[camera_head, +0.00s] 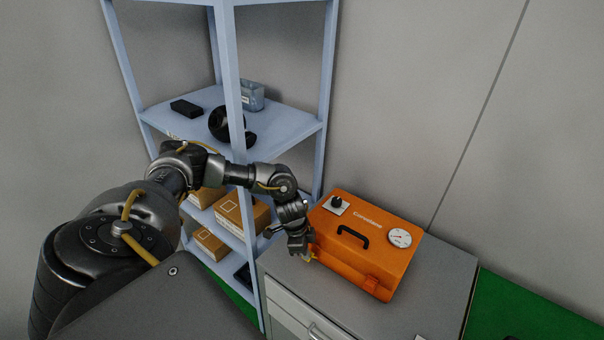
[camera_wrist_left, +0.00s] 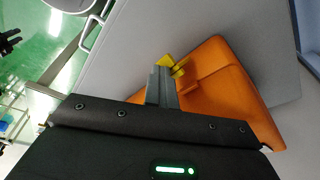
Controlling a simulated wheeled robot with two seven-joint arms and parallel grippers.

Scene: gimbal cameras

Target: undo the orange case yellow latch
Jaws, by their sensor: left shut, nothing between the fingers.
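The orange case (camera_head: 362,243) stands shut on a grey cabinet, with a black handle, a dial and a black knob on its lid. Its yellow latch (camera_wrist_left: 176,66) shows in the left wrist view at the case's edge, sticking out from the orange side. In the head view the latch is mostly hidden behind my left gripper (camera_head: 301,252), which is at the case's left front corner. In the left wrist view the shut fingers (camera_wrist_left: 160,84) are right beside the latch; whether they touch it I cannot tell.
The grey cabinet top (camera_head: 442,285) is clear to the right of the case, and a drawer handle (camera_head: 318,330) juts out at its front. A blue shelf rack (camera_head: 235,100) with cardboard boxes (camera_head: 245,215) stands left, close to my left arm.

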